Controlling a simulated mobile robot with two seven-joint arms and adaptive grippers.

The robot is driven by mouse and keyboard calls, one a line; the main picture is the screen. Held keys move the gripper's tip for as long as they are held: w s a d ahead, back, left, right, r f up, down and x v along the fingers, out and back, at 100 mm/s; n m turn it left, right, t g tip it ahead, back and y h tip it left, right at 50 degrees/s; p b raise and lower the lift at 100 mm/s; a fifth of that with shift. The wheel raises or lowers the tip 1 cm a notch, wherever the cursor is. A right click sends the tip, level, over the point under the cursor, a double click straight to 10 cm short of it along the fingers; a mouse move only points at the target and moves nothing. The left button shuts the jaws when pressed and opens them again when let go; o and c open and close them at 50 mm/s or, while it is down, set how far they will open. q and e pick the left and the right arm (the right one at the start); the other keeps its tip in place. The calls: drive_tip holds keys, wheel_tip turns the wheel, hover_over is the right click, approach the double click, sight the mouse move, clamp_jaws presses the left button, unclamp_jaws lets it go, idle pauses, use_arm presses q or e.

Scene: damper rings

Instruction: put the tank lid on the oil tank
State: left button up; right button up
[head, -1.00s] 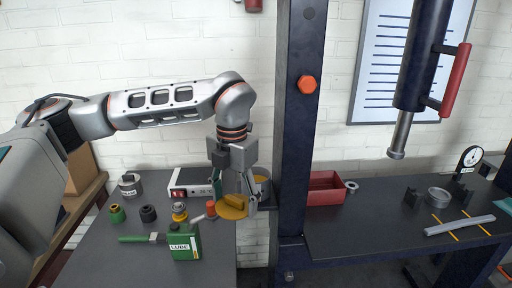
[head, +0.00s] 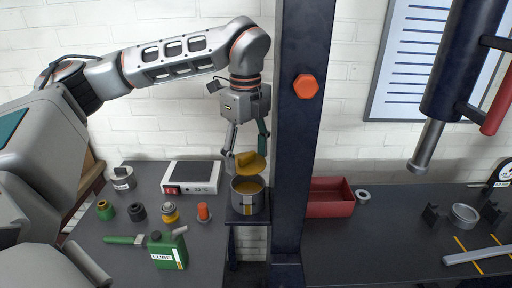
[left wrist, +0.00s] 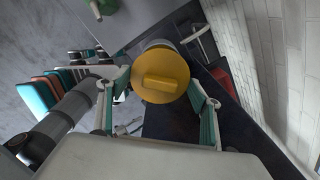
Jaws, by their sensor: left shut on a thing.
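The tank lid (head: 254,165) is a yellow disc with a raised bar handle, which shows face-on in the left wrist view (left wrist: 162,85). My left gripper (head: 247,157) is shut on the lid and holds it tilted in the air. The oil tank (head: 240,206) is a grey open-topped can with amber oil inside. It stands upright on a small dark stand, just below the lid, with a gap between them. In the left wrist view the lid hides most of the tank (left wrist: 156,44). My right gripper is not in view.
A dark blue post (head: 303,150) stands close right of the tank. The left bench holds a hot plate (head: 193,176), a green lube can (head: 168,252), an orange-topped part (head: 204,212) and several small fittings. A red bin (head: 330,200) is on the right bench.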

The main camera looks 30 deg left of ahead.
sight(248, 162)
use_arm(q)
drive_tip(key=shift+w+f, duration=0.1)
drive_tip(key=shift+w, duration=0.1)
drive_tip(key=shift+s, duration=0.25)
drive_tip(key=shift+w+f+b, duration=0.1)
drive_tip(key=shift+f+b, duration=0.35)
drive_tip(key=shift+f, duration=0.1)
wheel_tip(248, 162, down, 2)
drive_tip(key=shift+b, duration=0.75)
drive_tip(key=shift+f, duration=0.35)
drive_tip(key=shift+f+b, duration=0.35)
drive_tip(key=shift+b, duration=0.1)
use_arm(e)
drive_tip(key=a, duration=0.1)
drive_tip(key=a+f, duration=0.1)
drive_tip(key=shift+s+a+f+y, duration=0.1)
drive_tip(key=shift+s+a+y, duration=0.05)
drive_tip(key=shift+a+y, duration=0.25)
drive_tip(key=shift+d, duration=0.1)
use_arm(q)
drive_tip(key=shift+f, duration=0.4)
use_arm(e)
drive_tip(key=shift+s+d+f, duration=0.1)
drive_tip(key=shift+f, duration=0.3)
